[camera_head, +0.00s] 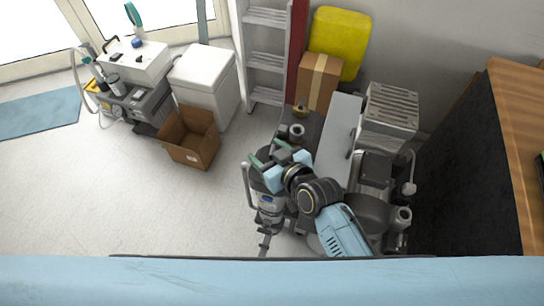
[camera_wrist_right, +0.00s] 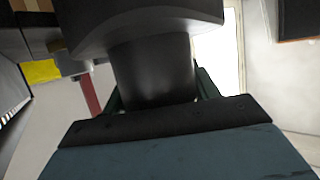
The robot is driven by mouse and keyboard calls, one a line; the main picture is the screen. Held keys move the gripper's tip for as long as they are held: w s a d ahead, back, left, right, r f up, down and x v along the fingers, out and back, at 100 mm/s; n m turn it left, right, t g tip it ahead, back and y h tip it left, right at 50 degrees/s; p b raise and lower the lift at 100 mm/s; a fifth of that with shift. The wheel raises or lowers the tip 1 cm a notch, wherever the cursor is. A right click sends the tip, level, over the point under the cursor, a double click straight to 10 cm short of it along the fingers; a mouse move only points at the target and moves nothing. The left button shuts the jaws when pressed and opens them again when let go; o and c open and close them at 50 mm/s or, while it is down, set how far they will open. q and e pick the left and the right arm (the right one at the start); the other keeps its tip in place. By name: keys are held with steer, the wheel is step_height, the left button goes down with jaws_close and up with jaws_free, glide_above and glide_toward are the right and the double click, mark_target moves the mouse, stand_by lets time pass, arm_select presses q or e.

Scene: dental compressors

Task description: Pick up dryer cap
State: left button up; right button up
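In the right wrist view, a dark cap-like part (camera_wrist_right: 152,70), which I take for the dryer cap, has a wide rim at the top and a narrower round neck. The green fingers of my right gripper (camera_wrist_right: 158,90) stand on either side of this neck. I cannot tell whether they press on it. In the head view, my right gripper (camera_head: 269,154) is at the top of a grey upright unit with a blue label (camera_head: 268,200), with a dark part between its fingertips. The gripper hides much of the top. My left gripper is not in view.
Compressor equipment (camera_head: 375,170) stands close to the right of my right arm. An open cardboard box (camera_head: 190,157) and a white bin (camera_head: 222,105) stand to the left. A wooden desk (camera_head: 510,110) is at the far right. Floor at the left front is clear.

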steer(key=c, duration=0.3)
